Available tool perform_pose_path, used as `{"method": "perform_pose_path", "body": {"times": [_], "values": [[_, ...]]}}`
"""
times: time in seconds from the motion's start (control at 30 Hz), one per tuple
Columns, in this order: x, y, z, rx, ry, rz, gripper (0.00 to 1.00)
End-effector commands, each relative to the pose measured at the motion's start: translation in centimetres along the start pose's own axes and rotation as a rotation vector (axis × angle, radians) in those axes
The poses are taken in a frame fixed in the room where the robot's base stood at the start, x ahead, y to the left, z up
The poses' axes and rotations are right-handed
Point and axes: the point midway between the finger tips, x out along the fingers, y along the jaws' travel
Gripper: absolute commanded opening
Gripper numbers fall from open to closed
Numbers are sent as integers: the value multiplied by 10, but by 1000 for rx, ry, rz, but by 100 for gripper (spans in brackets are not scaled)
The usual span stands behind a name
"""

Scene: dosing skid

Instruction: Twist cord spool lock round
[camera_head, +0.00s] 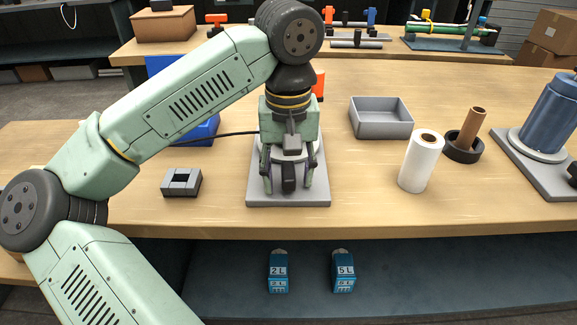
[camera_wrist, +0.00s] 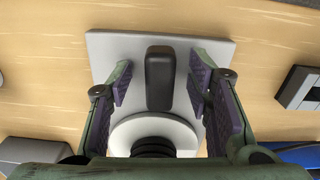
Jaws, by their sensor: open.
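A dark, rounded oblong knob, which looks like the cord spool lock (camera_wrist: 160,66), stands on a pale grey base plate (camera_wrist: 215,48). In the wrist view a round white disc (camera_wrist: 124,138) with a black part on it sits on the same plate beside the knob. My gripper (camera_wrist: 160,84) is open, with one finger on each side of the knob and visible gaps to both. In the head view my gripper (camera_head: 289,187) points down over the plate (camera_head: 256,197), and the knob shows dark between the fingers. My gripper hides most of the disc.
A small grey block with a slot (camera_head: 181,188) lies left of the plate. A grey tray (camera_head: 381,131), a white roll (camera_head: 421,162) and a brown rod in a dark ring (camera_head: 464,150) stand right. A blue cylinder (camera_head: 552,112) stands far right. Blue boxes (camera_head: 278,276) sit below the front edge.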

Motion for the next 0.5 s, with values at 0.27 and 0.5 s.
{"method": "perform_pose_path", "body": {"times": [0.27, 0.5], "values": [[0, 0, 0, 0, 0, 0, 53], [-9, 0, 0, 0, 0, 0, 53]]}}
